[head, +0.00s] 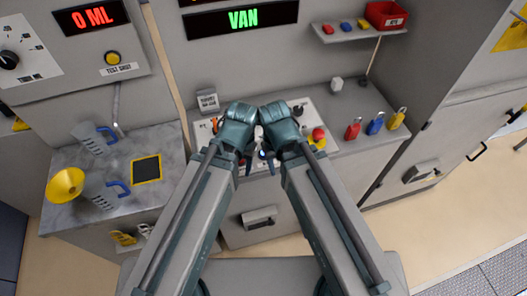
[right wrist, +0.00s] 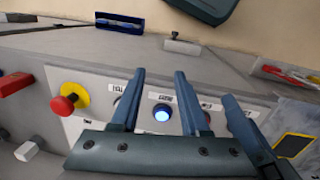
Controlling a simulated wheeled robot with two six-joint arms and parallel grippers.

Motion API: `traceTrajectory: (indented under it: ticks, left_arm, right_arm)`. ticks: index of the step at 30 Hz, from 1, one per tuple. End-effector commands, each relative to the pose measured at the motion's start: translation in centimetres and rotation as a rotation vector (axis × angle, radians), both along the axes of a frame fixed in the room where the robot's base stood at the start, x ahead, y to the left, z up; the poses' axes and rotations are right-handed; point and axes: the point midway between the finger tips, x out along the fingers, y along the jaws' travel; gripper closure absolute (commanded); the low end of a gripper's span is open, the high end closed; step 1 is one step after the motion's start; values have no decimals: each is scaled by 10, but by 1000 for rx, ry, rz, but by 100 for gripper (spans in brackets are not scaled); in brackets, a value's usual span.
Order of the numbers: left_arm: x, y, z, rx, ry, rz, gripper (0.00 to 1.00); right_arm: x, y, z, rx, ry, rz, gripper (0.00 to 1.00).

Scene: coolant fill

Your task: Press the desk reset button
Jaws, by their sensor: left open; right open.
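A lit blue-white round button (right wrist: 162,113) sits on the pale desk panel, below a small label I cannot read surely. It also shows as a small blue spot in the head view (head: 262,155). My right gripper (right wrist: 160,72) is open, and its fingers appear on either side of this button in the right wrist view; contact cannot be told. My left gripper (head: 243,167) is open close beside it over the same panel, and one of its fingers shows at the right of the right wrist view. My wrists hide much of the panel.
A red mushroom button on a yellow base (head: 318,137) stands right of the grippers. Red, blue and yellow padlocks (head: 375,124) stand farther right. Jugs, a yellow funnel (head: 65,185) and a dark yellow-edged pad (head: 147,169) lie on the left counter. The display reads VAN (head: 243,19).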

Motion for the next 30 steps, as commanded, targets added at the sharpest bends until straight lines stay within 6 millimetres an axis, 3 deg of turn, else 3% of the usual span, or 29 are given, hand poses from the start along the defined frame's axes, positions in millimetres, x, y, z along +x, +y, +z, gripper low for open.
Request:
traceTrajectory:
  ticks: [1, 7, 30]
  left_arm:
    - [0, 0, 0, 0, 0, 0, 46]
    - [0, 0, 0, 0, 0, 0, 46]
    - [0, 0, 0, 0, 0, 0, 46]
  right_arm:
    - [0, 0, 0, 0, 0, 0, 66]
    - [0, 0, 0, 0, 0, 0, 100]
    - [0, 0, 0, 0, 0, 0, 100]
